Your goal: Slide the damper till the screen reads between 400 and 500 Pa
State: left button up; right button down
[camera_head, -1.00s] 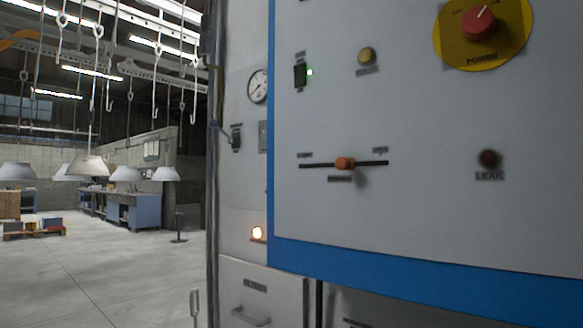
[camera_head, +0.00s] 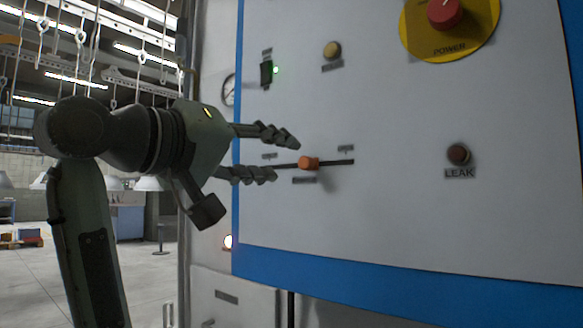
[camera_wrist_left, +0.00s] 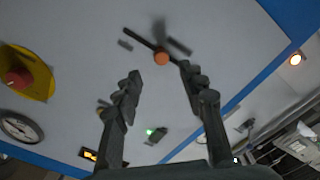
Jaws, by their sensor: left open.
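The damper is an orange knob (camera_head: 309,163) on a black horizontal slot (camera_head: 340,162) in the pale panel. It sits near the middle of the slot and also shows in the left wrist view (camera_wrist_left: 161,58). My left gripper (camera_head: 286,158) is open and empty, its fingers pointing at the panel just left of the knob. In the left wrist view the knob lies just beyond and between the fingertips; I see no grip on it. A small dark display with amber marks (camera_wrist_left: 90,155) shows in the left wrist view, too small to read. My right gripper is in no view.
The panel holds a red power knob on a yellow disc (camera_head: 446,14), a dark leak lamp (camera_head: 459,153), a yellowish button (camera_head: 332,49) and a switch with a green light (camera_head: 267,72). A blue border (camera_head: 400,300) edges it. Hanging hoods are at far left.

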aim_at(303, 163)
pick_arm(q)
jog(key=x, duration=0.7)
jog(key=shift+w+f, duration=0.1)
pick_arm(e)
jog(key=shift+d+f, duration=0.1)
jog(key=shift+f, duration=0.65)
pick_arm(q)
jog(key=shift+c, duration=0.5)
grip_shut()
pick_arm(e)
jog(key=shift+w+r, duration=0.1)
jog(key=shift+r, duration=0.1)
